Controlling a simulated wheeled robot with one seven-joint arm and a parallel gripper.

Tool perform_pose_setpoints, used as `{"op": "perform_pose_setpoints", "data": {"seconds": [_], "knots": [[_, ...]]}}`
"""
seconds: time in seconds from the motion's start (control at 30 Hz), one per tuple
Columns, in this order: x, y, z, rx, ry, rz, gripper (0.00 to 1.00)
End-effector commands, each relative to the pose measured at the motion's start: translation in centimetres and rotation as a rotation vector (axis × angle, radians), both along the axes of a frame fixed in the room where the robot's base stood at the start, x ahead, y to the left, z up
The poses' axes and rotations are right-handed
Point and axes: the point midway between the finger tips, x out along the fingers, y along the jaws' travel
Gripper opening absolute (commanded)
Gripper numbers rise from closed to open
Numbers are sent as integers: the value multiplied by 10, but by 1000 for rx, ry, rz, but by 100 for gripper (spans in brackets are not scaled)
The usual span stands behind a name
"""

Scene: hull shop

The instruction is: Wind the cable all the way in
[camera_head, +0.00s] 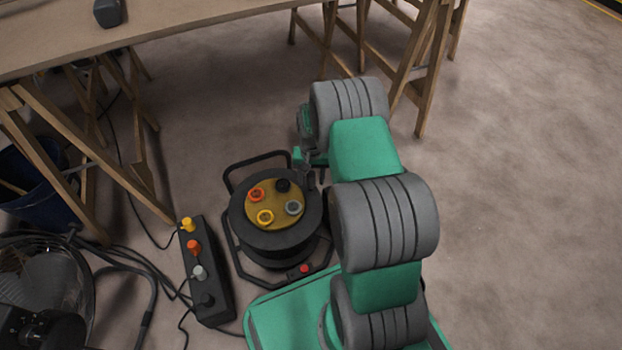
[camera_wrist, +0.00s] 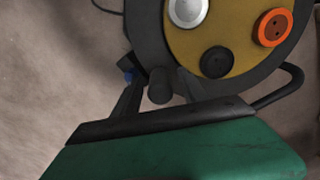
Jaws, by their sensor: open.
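The cable reel (camera_head: 236,215) stands on the floor, a black drum in a tube frame with a brass-coloured face holding several coloured sockets. Its dark drum rim also shows in the wrist view (camera_wrist: 146,30). My gripper (camera_head: 312,172) is at the reel's far right edge, largely hidden by my arm in the head view. In the wrist view my gripper (camera_wrist: 158,88) is open, with a short dark knob (camera_wrist: 160,86) at the drum rim between its fingers. I cannot tell whether the fingers touch it. How much cable is on the drum is hidden.
A black socket strip (camera_head: 212,290) with coloured plugs lies left of the reel, thin dark cables around it. A fan (camera_head: 45,300) and a blue bucket (camera_head: 45,190) stand further left. A trestle table (camera_head: 200,25) spans the back. The floor at right is clear.

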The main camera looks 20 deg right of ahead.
Motion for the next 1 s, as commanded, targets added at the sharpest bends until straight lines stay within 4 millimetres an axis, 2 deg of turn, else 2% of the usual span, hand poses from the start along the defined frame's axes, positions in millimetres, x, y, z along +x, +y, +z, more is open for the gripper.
{"op": "perform_pose_setpoints", "data": {"seconds": [0.07,0.6,1.0], "knots": [[0,0,0,0,0,0,46],[0,0,0,0,0,0,1],[0,0,0,0,1,0,0]]}}
